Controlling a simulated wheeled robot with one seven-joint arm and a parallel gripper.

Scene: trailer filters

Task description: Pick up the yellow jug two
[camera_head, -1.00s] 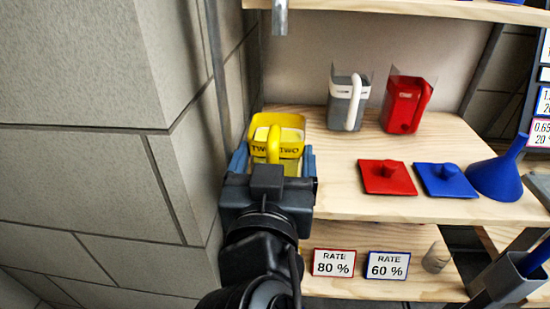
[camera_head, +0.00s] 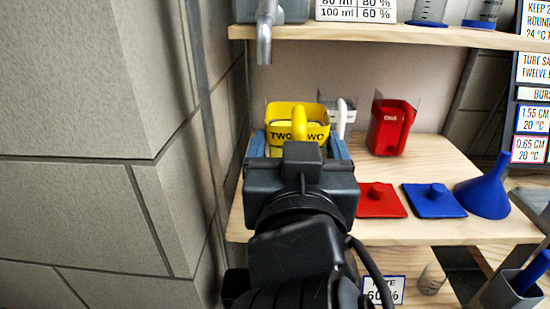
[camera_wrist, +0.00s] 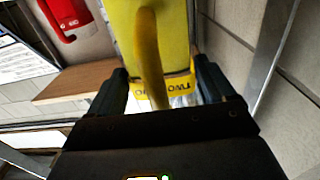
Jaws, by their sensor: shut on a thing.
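The yellow jug (camera_head: 285,124), marked TWO, is in the head view at the left end of the wooden shelf. My gripper (camera_head: 299,150) is shut on it, with a blue finger on each side of the jug. In the wrist view the jug (camera_wrist: 180,40) stands between the fingers of my gripper (camera_wrist: 165,85), its curved handle facing the camera. The jug's lower part is hidden behind my gripper in the head view, so I cannot tell there whether it touches the shelf.
A white and grey jug (camera_head: 349,117) is partly hidden behind the yellow one. A red jug (camera_head: 388,130), red lid (camera_head: 367,206), blue lid (camera_head: 424,206) and blue funnel (camera_head: 483,194) stand rightward. A metal spout (camera_head: 264,45) hangs above. A tiled wall (camera_head: 80,210) is close on the left.

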